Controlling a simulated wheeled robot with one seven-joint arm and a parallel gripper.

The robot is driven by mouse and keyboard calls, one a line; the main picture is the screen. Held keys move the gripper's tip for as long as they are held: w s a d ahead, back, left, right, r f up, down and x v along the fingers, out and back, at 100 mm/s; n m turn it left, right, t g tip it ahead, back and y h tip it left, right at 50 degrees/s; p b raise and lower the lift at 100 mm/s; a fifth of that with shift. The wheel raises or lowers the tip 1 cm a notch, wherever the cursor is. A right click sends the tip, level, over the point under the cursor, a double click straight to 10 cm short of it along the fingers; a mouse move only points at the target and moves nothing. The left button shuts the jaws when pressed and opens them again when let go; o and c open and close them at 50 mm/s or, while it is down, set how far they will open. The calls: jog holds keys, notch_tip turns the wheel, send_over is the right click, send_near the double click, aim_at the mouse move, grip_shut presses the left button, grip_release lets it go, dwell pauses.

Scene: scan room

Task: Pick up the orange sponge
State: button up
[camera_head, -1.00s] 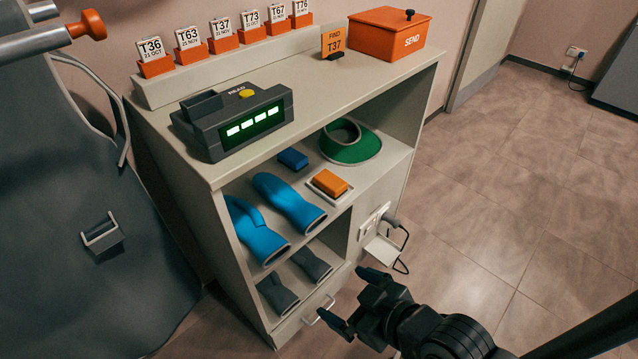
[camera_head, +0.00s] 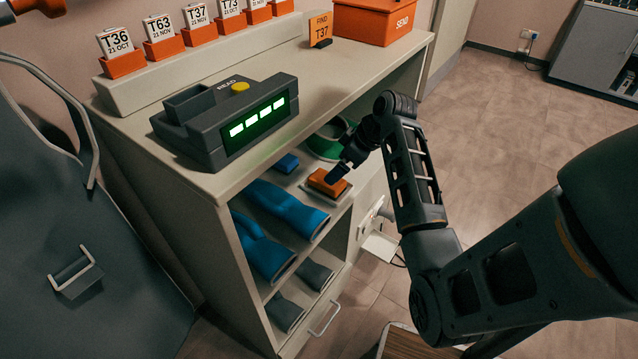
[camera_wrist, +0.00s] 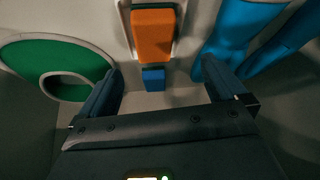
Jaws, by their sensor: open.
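The orange sponge (camera_head: 327,182) lies on a small white tray (camera_head: 346,188) on the cabinet's upper open shelf. In the wrist view the orange sponge (camera_wrist: 153,34) is at the top middle, ahead of and between the lines of my fingers. My gripper (camera_head: 352,160) is at the shelf opening, close to the sponge, and in the head view it covers part of the space beside it.
A blue sponge (camera_head: 286,163) lies behind the orange one. A green ring-like item (camera_head: 322,146) is to its right and blue gloves (camera_head: 285,210) to its left. The cabinet top (camera_head: 215,181) overhangs the shelf, with a grey reader (camera_head: 225,120) on it.

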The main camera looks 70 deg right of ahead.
jog(key=shift+d, duration=0.4)
jog(key=shift+w+f, duration=0.15)
jog(key=shift+f, duration=0.1)
jog(key=shift+b+x, duration=0.7)
jog(key=shift+x, duration=2.7)
jog(key=shift+f, duration=0.1)
jog(key=c, duration=1.1)
